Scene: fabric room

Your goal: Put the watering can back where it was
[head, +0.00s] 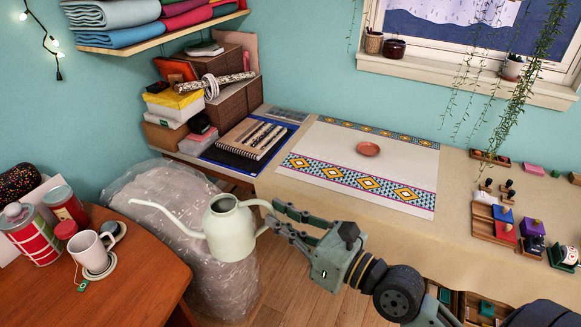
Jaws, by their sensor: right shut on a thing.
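The pale green watering can (229,232) hangs in the air in the middle of the head view, with its long spout pointing left. My right gripper (276,214) comes in from the lower right and is shut on the can's handle at its right side. The can is roughly upright, in front of a plastic-wrapped roll and between the two tables. My left gripper is not in view. A small terracotta saucer (368,149) lies on the patterned cloth (330,150) on the far table, with nothing on it.
A wooden table (130,285) at the left holds a white mug (91,250) and tins. Boxes and notebooks (253,137) stand at the far table's left end. Stamps (504,218) stand at the right. The cloth is clear around the saucer. Plant vines (530,60) hang at upper right.

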